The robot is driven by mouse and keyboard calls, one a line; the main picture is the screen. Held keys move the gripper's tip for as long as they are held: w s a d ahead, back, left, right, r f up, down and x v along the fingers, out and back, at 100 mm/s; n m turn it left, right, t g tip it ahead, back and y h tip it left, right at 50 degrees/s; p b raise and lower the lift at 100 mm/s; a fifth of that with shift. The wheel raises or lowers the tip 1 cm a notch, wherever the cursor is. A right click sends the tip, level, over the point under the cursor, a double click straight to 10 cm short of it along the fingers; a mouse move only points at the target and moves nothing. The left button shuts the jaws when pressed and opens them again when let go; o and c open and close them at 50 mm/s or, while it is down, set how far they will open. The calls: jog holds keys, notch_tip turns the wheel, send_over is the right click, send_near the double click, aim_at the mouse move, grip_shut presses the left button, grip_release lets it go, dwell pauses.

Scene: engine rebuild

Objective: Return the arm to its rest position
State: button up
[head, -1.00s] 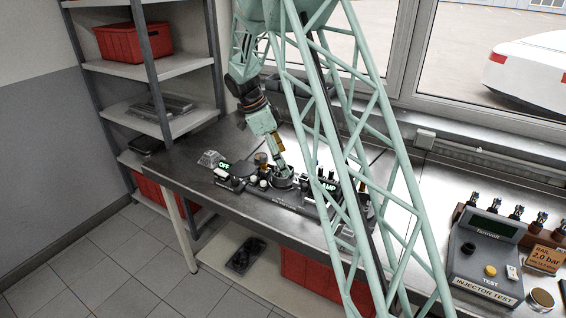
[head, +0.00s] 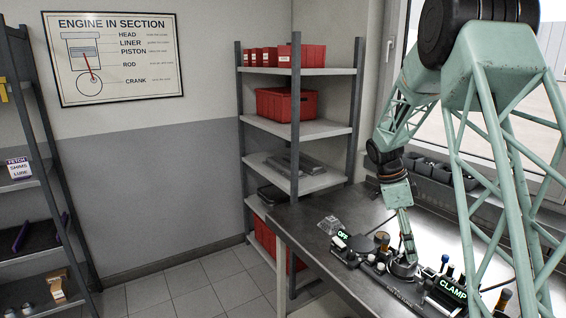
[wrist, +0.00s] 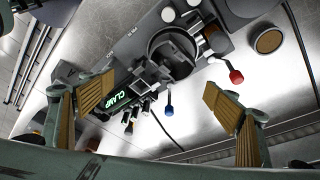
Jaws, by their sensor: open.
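My gripper (head: 404,245) is low over the steel workbench (head: 322,228) in the head view, above or beside a round fixture on a machine panel. The wrist view shows its two ribbed finger pads (wrist: 160,106) spread wide apart, with nothing between them. Beyond them lies the dark round fixture (wrist: 173,50) with a lit green CLAMP sign (wrist: 115,101) beside it. In the head view the arm's own links hide part of the bench. Whether the fingers touch the fixture cannot be told.
A lit OFF sign (head: 342,236) and small knobs stand close to my gripper. A grey shelf rack with red bins (head: 285,104) stands behind the bench. Dark bins (head: 432,168) line the window side. The tiled floor (head: 190,290) at left is clear.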

jog(key=s+a+r+n+t+y, duration=0.1)
jog(key=s+a+r+n, duration=0.45)
jog(key=s+r, duration=0.55)
jog(key=s+a+r+n+t+y, duration=0.1)
jog(key=s+a+r+n+t, duration=0.1)
jog(key=s+a+r+n, duration=0.7)
jog(key=s+a+r+n+t+y+b, duration=0.1)
jog(key=s+a+n, duration=0.2)
jog(key=s, duration=1.2)
jog(key=s+a+r+n+t+y, duration=0.1)
jog(key=s+a+r+n, duration=0.1)
jog(key=s, duration=1.3)
jog(key=shift+s+a+r+n+b, duration=0.15)
jog(key=shift+s+a+n+b, duration=0.25)
jog(key=shift+a+n, duration=0.5)
